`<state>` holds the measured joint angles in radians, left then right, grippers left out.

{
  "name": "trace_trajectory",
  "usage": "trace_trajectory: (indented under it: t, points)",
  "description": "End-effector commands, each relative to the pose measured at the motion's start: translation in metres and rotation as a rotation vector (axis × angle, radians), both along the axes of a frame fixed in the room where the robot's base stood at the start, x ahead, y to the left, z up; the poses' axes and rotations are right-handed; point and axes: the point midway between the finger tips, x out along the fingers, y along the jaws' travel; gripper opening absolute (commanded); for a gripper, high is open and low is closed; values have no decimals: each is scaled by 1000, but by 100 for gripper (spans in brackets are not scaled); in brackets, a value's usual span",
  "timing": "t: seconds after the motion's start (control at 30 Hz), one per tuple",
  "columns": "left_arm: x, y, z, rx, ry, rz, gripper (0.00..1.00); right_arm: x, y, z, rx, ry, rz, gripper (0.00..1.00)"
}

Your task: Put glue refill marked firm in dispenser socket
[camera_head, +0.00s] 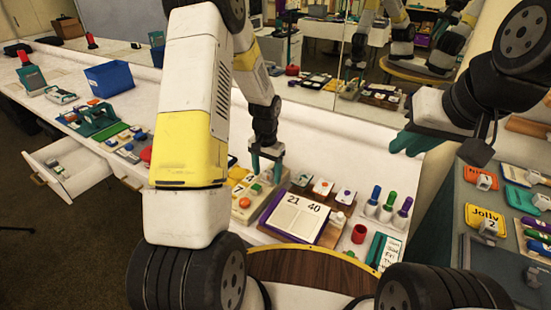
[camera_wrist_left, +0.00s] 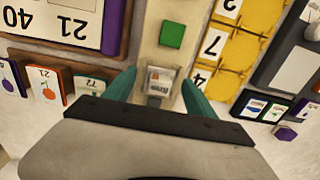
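My left gripper (camera_head: 265,163) points down over a beige base (camera_head: 242,216) on the table. In the left wrist view, its teal fingers (camera_wrist_left: 160,84) are apart, one on each side of a small pale block (camera_wrist_left: 159,80) with a printed label. The label is too small and upside down to read, so I cannot tell whether it says firm. Gaps show between the block and the fingers. A green square (camera_wrist_left: 172,34) sits on the base beyond the block. My right gripper (camera_head: 415,143) hangs at the right; its finger gap is unclear. I cannot identify the dispenser socket.
A board with numbers 21 and 40 (camera_head: 298,218) lies beside the base. Upright colored pens (camera_head: 387,207) and a red cup (camera_head: 359,233) stand to its right. A blue bin (camera_head: 109,78) and an open drawer (camera_head: 72,172) are at left. A side table holds labelled cards (camera_head: 483,220).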

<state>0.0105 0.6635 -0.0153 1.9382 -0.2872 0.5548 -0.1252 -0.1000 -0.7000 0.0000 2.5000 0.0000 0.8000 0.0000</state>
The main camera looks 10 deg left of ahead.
Motion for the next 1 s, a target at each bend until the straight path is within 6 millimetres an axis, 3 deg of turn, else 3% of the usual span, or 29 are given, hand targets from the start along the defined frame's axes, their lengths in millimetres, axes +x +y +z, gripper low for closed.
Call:
trace_trajectory:
  t: [0.27,0.7,1.0]
  points:
    - [0,0,3,0,-1,0,64,0,0,0,0,0,0,20]
    - [1,0,68,0,-3,0,64,0,0,0,0,0,0,20]
    - [0,0,78,0,0,-1,64,0,0,0,0,0,0,20]
